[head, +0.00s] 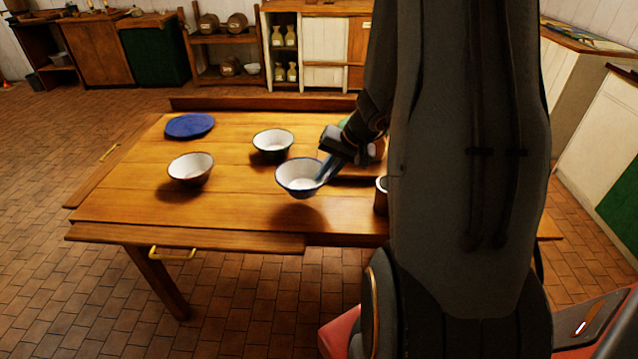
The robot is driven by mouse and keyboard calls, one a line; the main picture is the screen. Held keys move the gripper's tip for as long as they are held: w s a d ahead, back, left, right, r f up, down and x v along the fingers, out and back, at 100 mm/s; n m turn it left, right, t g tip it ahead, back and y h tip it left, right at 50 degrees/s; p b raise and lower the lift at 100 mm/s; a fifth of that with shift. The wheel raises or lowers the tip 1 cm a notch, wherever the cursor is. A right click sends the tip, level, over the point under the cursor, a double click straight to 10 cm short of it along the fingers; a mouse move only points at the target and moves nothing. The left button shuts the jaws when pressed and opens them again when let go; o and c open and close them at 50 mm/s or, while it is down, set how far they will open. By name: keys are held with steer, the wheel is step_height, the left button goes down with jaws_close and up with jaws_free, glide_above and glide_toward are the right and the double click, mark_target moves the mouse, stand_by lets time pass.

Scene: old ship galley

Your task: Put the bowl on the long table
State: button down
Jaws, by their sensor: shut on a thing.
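My gripper (325,172) is shut on the right rim of a white bowl with a blue rim (296,190). This bowl is over the long wooden table (235,213), and a shadow lies below it on the boards. I cannot tell for sure whether its base touches the table. My arm hides the right part of the table.
A blue cloth or plate (190,126) lies at the table's back left. A cup (381,196) stands right of the held bowl, partly hidden by my arm. The table's front left is clear. Shelves with jars and barrels (225,45) stand along the back wall.

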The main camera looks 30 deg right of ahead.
steer(key=shift+f, duration=2.2)
steer(key=shift+f+b, duration=0.15)
steer(key=shift+b, duration=0.2)
steer(key=c, duration=1.9)
jaws_free()
